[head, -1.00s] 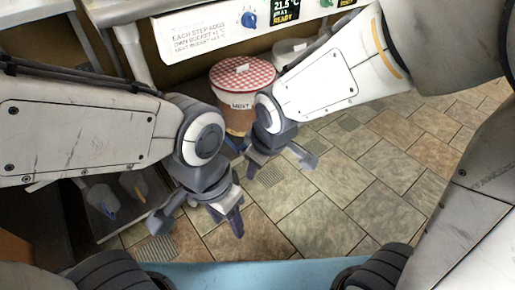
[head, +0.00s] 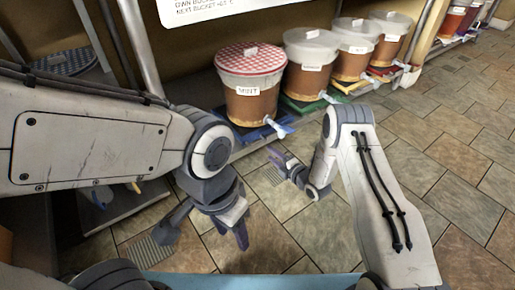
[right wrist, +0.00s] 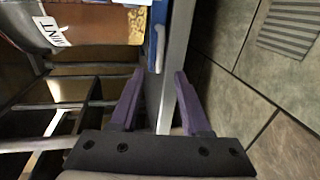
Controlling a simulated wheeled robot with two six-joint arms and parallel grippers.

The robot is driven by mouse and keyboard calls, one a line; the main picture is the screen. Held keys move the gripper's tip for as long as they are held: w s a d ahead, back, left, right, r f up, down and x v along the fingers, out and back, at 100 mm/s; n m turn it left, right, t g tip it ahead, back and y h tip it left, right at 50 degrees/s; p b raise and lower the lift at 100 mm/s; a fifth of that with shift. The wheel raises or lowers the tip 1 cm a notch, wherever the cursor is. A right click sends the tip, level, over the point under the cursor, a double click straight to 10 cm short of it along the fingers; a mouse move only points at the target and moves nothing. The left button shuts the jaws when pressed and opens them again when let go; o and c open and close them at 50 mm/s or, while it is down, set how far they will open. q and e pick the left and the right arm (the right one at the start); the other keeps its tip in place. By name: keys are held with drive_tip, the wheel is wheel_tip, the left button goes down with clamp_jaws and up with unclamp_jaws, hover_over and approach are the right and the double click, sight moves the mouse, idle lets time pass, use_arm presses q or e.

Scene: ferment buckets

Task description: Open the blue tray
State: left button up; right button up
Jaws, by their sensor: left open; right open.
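The blue tray (head: 268,131) lies under a brown bucket with a red-checked lid, on the low shelf; only its front edge and a corner show. A blue strip of it also shows in the right wrist view (right wrist: 159,50), beside the bucket. My right gripper (head: 279,163) is open and low, just in front of the blue tray. In the right wrist view its purple fingers (right wrist: 158,78) stand apart, with the grey shelf edge seen between them. My left gripper (head: 203,236) is open and empty, over the floor at the lower left.
The brown bucket (head: 252,103) has a white tap at its front. Several white-lidded buckets stand in a row to the right, with a green tray (head: 305,105) under the nearest. A dark shelf (head: 120,205) is at the lower left. The tiled floor (head: 420,160) at right is clear.

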sight(257, 145)
drive_tip(key=b+x, duration=0.6)
drive_tip(key=x, duration=0.4)
drive_tip(key=shift+c, duration=0.4)
clamp_jaws()
idle(0.9)
